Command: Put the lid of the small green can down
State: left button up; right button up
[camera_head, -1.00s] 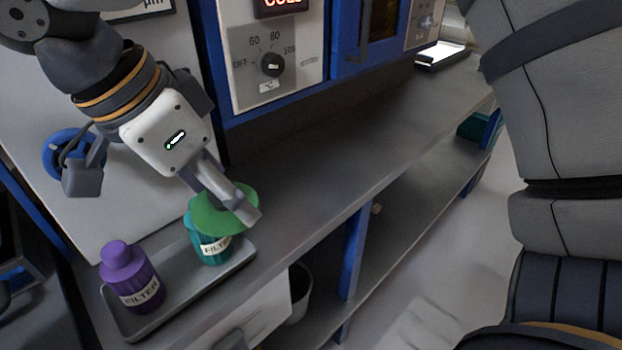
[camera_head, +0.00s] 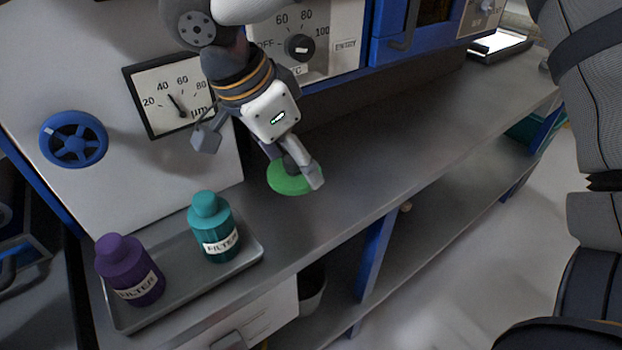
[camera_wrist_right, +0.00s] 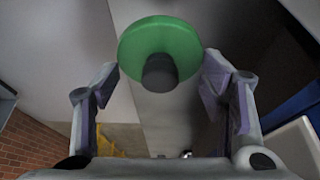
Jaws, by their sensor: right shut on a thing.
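The green lid (camera_head: 284,182) is a round disc with a dark knob; it hangs at or just above the grey bench top, and I cannot tell if it touches. The small green can is not recognisable in view. My left gripper is not in view.
A grey tray (camera_head: 185,293) on the left holds a teal filter bottle (camera_head: 213,228) and a purple filter bottle (camera_head: 130,270). The bench top (camera_head: 400,160) right of the lid is clear. A machine with a gauge (camera_head: 168,98) and dial (camera_head: 299,47) stands behind.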

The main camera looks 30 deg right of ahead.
send_near(317, 192)
jog(key=shift+s+d+f, duration=0.1)
jog(key=shift+d+f, duration=0.65)
jog(key=shift+d, duration=0.2)
jog(key=shift+w+d+f, duration=0.1)
jog(key=shift+d+f, duration=0.05)
jog(key=shift+f, duration=0.9)
jog(key=shift+w+d+f, duration=0.1)
jog(key=shift+d+f, duration=0.05)
jog(key=shift+f, duration=0.9)
jog(key=o, duration=1.1)
jog(key=shift+r, duration=0.1)
jog(key=v, duration=1.2)
jog(key=shift+r, duration=0.15)
